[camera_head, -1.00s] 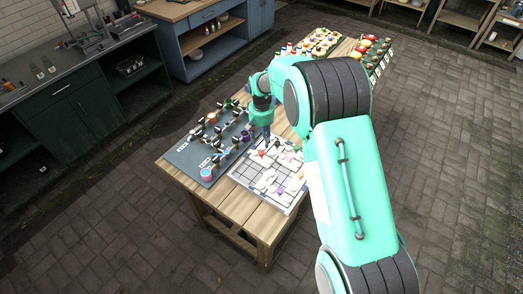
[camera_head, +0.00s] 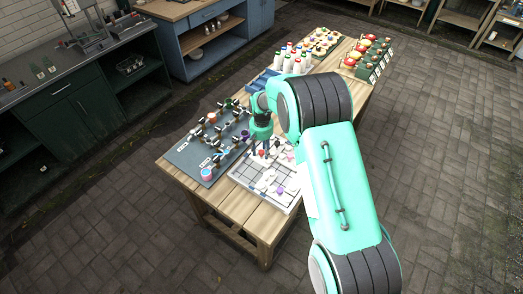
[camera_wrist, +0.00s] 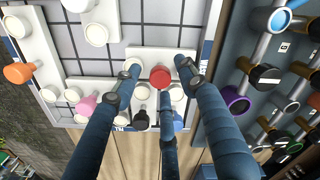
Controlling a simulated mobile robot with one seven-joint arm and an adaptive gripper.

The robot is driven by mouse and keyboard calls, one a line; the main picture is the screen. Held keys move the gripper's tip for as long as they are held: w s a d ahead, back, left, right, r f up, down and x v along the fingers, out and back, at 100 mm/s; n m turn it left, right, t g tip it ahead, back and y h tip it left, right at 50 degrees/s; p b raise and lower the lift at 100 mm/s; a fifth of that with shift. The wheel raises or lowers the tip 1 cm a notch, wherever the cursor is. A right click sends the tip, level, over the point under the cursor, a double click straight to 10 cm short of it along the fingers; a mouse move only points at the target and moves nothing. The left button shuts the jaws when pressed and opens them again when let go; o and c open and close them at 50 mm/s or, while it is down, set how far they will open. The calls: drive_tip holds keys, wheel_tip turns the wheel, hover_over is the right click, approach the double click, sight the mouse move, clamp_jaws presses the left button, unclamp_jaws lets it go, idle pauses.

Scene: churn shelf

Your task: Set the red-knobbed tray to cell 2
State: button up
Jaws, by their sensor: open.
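The red-knobbed tray is a white flat piece (camera_wrist: 150,54) with a round red knob (camera_wrist: 160,77), seen in the wrist view on the gridded board (camera_wrist: 66,48). Pale round knobs or cups sit around the red knob. My gripper (camera_wrist: 161,84) is open, with its three dark blue fingers spread around the red knob. I cannot tell whether any finger touches it. In the head view, my gripper (camera_head: 262,143) points down over the far part of the white gridded board (camera_head: 242,176). Cell numbers are not readable.
Other white trays with orange (camera_wrist: 18,72), pink (camera_wrist: 86,104) and purple (camera_head: 279,190) knobs share the board. A dark panel with pegs and coloured cups (camera_head: 190,155) stands close on the left in the head view. Bottles (camera_head: 290,60) and red-and-yellow items (camera_head: 362,48) stand farther back.

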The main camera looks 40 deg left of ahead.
clamp_jaws()
drive_tip(key=shift+d+b, duration=0.55)
drive_tip(key=shift+d, duration=2.45)
unclamp_jaws()
drive_tip(key=shift+r, duration=0.1)
